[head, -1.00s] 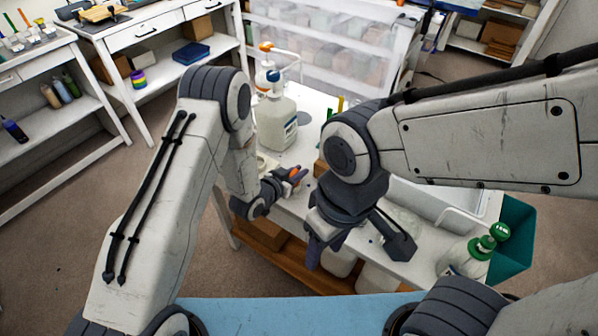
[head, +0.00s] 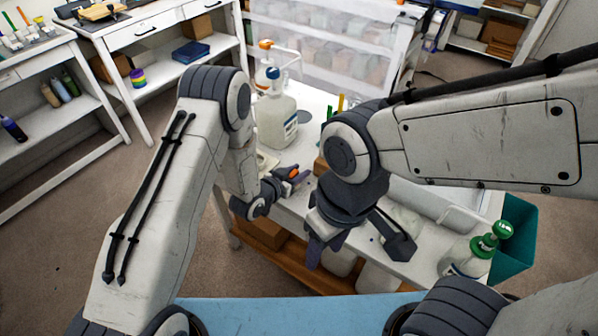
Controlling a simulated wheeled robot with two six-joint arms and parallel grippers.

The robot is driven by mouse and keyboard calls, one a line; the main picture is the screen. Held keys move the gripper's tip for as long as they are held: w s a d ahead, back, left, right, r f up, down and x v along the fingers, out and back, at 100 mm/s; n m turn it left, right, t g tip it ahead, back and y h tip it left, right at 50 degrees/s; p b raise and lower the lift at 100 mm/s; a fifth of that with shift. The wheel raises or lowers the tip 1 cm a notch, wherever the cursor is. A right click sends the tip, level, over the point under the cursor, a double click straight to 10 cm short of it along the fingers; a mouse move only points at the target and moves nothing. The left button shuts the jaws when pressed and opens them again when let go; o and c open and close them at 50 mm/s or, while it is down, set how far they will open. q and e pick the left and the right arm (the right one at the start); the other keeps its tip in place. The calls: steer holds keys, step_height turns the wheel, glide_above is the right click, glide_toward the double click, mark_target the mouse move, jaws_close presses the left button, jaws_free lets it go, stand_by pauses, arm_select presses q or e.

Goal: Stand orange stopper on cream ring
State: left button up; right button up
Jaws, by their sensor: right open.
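My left gripper (head: 292,179) is low over the white table, in front of the large white bottle. Its dark fingers are closed around a small orange piece, the orange stopper (head: 294,173), which is mostly hidden by them. A cream round piece, which looks like the cream ring (head: 268,160), lies on the table just behind the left gripper, partly covered by my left arm. The stopper is apart from it, to its right and nearer me. My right gripper (head: 358,246) is open and empty, fingers spread, above the table's front edge.
A large white bottle (head: 275,122) with a blue cap stands behind the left gripper. A bottle with a green cap (head: 470,256) and a teal bin (head: 513,240) are at the right. A pale tray (head: 440,205) lies behind my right gripper. My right arm hides much of the table.

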arm_select(q)
steer(key=shift+o, duration=0.3)
steer(key=shift+s+a, duration=0.15)
steer(key=shift+s, duration=0.05)
steer(key=b+v, duration=0.1)
steer(key=v, duration=0.9)
steer(key=shift+r+b, duration=0.15)
steer(key=shift+b, duration=0.2)
step_height(320, 180, up, 5)
steer(key=p, duration=0.3)
steer(key=shift+p, duration=0.35)
